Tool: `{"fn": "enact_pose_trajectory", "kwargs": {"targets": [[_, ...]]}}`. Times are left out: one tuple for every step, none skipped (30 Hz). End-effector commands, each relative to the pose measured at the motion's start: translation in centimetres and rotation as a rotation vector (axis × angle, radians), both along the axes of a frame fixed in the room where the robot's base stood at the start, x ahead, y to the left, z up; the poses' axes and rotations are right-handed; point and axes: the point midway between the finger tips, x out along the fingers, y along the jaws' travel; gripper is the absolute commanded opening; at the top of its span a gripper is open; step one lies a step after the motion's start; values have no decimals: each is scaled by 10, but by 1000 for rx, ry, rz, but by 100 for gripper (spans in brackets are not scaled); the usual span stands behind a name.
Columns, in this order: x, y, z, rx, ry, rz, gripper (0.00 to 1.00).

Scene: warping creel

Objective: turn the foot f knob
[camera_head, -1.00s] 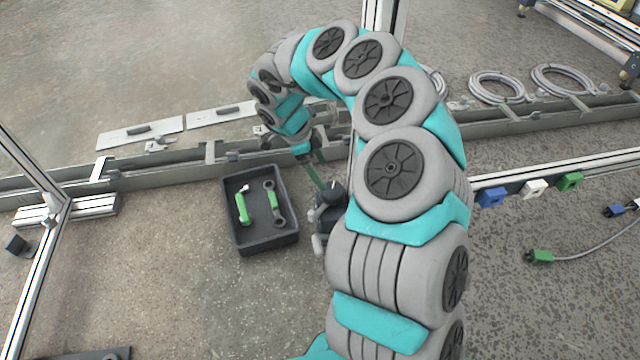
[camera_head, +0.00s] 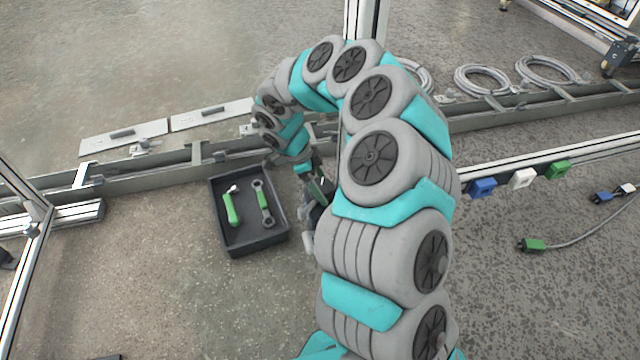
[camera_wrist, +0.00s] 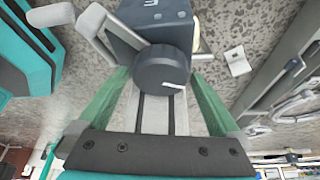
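The foot knob is a round black knob (camera_wrist: 162,75) with a white pointer line, on the face of a dark box (camera_wrist: 150,25) in the wrist view. A marking on the box is cut off at the top edge, so I cannot read its letter. My gripper (camera_wrist: 160,90) has its two green fingers apart, one on each side of the knob. A narrow gap shows at the left finger; the right finger is very near the knob's edge, and I cannot tell if it touches. In the head view my arm largely hides the box, the knob and my gripper (camera_head: 318,186).
A black tray (camera_head: 255,244) with green-handled tools stands left of my gripper. A grey floor rail (camera_head: 170,166) runs behind. Blue, white and green connectors (camera_head: 520,179) sit on a bar at right. Pale levers (camera_wrist: 98,25) project beside the box in the wrist view.

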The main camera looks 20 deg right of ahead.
Motion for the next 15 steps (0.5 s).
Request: {"fn": "enact_pose_trajectory", "kwargs": {"targets": [[0,0,0,0,0,0,94],[0,0,0,0,0,0,91],[0,0,0,0,0,0,86],[0,0,0,0,0,0,83],[0,0,0,0,0,0,80],[0,0,0,0,0,0,75],[0,0,0,0,0,0,72],[0,0,0,0,0,0,68],[0,0,0,0,0,0,64],[0,0,0,0,0,0,61],[0,0,0,0,0,0,57],[0,0,0,0,0,0,53],[0,0,0,0,0,0,49],[0,0,0,0,0,0,46],[0,0,0,0,0,0,42]]}}
